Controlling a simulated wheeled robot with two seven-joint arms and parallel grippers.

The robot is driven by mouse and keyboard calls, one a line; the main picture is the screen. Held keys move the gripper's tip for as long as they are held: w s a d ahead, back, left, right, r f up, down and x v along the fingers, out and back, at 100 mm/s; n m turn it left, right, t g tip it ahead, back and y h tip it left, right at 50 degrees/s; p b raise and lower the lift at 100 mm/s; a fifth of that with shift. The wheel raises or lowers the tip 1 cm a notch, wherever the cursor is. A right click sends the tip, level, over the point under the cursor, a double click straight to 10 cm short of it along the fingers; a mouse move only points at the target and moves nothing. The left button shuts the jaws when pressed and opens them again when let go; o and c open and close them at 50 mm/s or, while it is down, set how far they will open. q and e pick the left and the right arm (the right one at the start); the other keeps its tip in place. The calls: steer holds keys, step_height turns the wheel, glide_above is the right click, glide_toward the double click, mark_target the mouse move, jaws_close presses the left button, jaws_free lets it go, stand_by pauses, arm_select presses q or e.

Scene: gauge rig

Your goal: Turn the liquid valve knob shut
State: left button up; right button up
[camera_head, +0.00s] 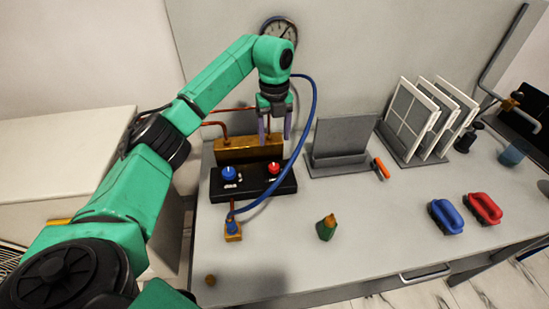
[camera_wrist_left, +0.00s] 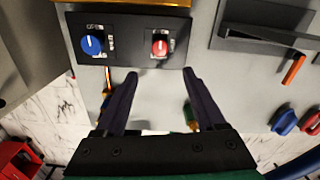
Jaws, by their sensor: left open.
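A black valve block (camera_head: 250,187) sits on the counter below a brass manifold (camera_head: 250,150). It carries a blue knob (camera_head: 229,173) on the left and a red knob (camera_head: 274,168) on the right. The wrist view shows the blue knob (camera_wrist_left: 91,44) and the red knob (camera_wrist_left: 160,44) with pale marks on top. Small labels stand beside them; I cannot read which knob is the liquid valve. My left gripper (camera_head: 275,138) is open and empty, pointing down above the block near the red knob. In the wrist view its fingertips (camera_wrist_left: 160,74) are apart, touching neither knob.
A round gauge (camera_head: 280,30) is on the wall behind my arm. A blue hose (camera_head: 311,110) loops right of the gripper to a brass fitting (camera_head: 233,229). A grey stand (camera_head: 341,145), a green bottle (camera_head: 327,228) and blue and red handled items (camera_head: 446,217) stand to the right.

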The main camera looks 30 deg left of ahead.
arm_select(q)
steer(key=p, duration=0.1)
glide_above(274, 166)
steer(key=f, duration=0.4)
steer(key=shift+s+d+f, duration=0.15)
steer(key=shift+s+f, duration=0.1)
steer(key=shift+f, duration=0.1)
steer(key=f, duration=0.4)
steer(key=f+p, duration=0.1)
steer(key=f, duration=0.2)
steer(key=shift+w, duration=0.25)
steer(key=shift+f, duration=0.1)
jaws_close()
arm_select(e)
step_height(274, 166, up, 2)
steer(key=shift+w+a+r, duration=0.15)
steer(key=shift+r, duration=0.1)
